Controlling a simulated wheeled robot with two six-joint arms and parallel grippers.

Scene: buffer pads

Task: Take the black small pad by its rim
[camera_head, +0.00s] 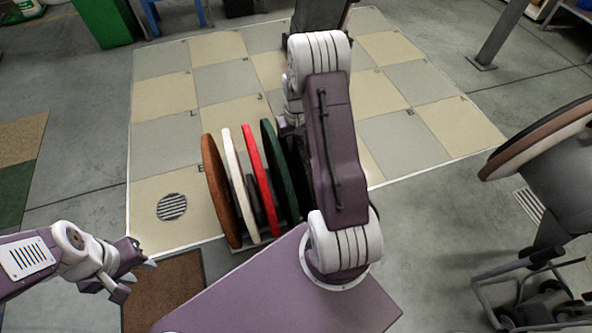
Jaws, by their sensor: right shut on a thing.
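Several round pads stand on edge in a row: a brown pad (221,190), a white pad (240,187), a red pad (260,180) and a green pad (280,175). A black pad (302,178) stands just right of the green one, mostly hidden behind my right arm. My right gripper (289,127) is at the top of the black pad's rim, beside the green pad's upper edge, and is shut on it; its fingers are largely hidden by the arm. My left gripper (136,277) is open and empty at the lower left, apart from the pads.
A checkered floor area (160,101) lies behind the pads, with a round drain grate (172,207) to their left. A brown mat (165,295) lies under my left gripper. At the right, large round pads (540,138) sit on a grey machine (570,185).

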